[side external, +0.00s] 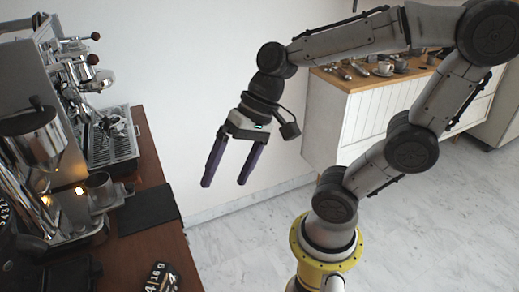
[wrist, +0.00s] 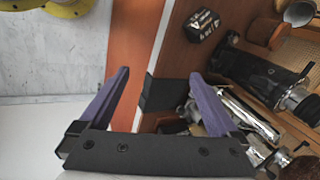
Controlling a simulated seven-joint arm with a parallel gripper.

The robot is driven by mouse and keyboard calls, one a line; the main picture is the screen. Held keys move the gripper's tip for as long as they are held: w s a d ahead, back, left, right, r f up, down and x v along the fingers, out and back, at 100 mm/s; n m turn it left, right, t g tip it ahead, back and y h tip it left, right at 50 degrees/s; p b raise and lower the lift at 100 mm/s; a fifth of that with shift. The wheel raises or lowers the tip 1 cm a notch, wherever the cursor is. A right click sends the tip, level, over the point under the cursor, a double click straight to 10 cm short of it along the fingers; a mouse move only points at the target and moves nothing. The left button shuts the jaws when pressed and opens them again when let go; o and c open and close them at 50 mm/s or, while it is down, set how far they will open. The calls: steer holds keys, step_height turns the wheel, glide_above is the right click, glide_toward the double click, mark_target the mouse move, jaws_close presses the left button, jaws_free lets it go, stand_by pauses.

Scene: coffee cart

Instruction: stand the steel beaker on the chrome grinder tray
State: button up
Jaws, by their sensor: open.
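The steel beaker (side external: 100,188) stands upright at the left in the side view, below the chrome grinder body (side external: 38,135). It appears to rest on the chrome grinder tray (side external: 112,204), though its base is hard to make out. My gripper (side external: 223,184) is open and empty, with its two purple fingers pointing down. It hangs to the right of the cart, clear of the beaker and tray. In the wrist view my gripper (wrist: 159,74) is also open with nothing between the fingers. The right finger covers part of the grinder area there, so I cannot clearly tell the beaker.
A dark mat (side external: 148,210) lies on the brown cart top beside the grinder. An espresso machine with a drip grate (side external: 112,150) stands behind. A black labelled item (side external: 160,278) sits at the front. A white cabinet (side external: 345,115) with cups is at the back.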

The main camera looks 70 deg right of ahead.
steer(key=s+d+r+n+t+h, duration=0.1)
steer(key=s+d+n+t+h, duration=0.1)
steer(key=s+d+n+h, duration=0.2)
steer(key=d+n, duration=0.2)
steer(key=shift+d+r+n, duration=0.2)
steer(key=shift+r+n, duration=0.1)
steer(key=shift+r, duration=0.05)
steer(key=shift+s, duration=0.1)
stand_by(0.8)
